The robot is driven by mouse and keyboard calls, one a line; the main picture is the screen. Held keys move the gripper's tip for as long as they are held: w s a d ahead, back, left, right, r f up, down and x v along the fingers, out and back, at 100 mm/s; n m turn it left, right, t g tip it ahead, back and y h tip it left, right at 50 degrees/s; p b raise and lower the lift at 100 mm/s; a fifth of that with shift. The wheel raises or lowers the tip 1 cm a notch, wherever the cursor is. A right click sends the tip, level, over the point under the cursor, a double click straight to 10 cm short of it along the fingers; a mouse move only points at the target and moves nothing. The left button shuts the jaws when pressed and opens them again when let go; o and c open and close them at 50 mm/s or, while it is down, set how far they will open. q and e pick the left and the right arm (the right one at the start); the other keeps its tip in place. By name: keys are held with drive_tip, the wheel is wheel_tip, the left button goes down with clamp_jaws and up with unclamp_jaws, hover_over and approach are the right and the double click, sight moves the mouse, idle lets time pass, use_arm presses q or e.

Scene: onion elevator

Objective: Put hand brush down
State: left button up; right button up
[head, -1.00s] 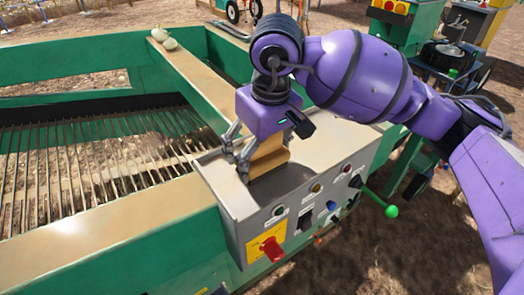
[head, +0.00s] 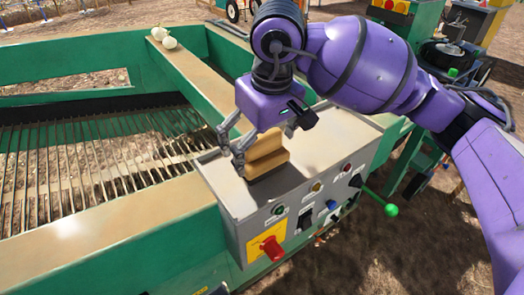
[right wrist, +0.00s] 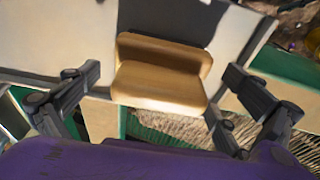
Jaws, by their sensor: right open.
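The hand brush (head: 265,157) has a tan wooden body and rests on the grey top of the control box (head: 330,130). In the right wrist view the brush (right wrist: 162,72) lies between and beyond the open fingers, with space on both sides. My right gripper (head: 232,155) is open just above and beside the brush; it also shows in the right wrist view (right wrist: 155,110). The brush's underside is hidden. My left gripper is not in view.
The control box's front carries a red knob (head: 271,248), several switches and a green-balled lever (head: 391,210). The green machine frame (head: 60,66) surrounds a bed of metal rods (head: 90,165). The box top right of the brush is clear.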

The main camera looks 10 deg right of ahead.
sight(267, 158)
wheel_tip(267, 158, up, 10)
drive_tip(key=s, duration=0.1)
drive_tip(key=shift+s+d, duration=0.3)
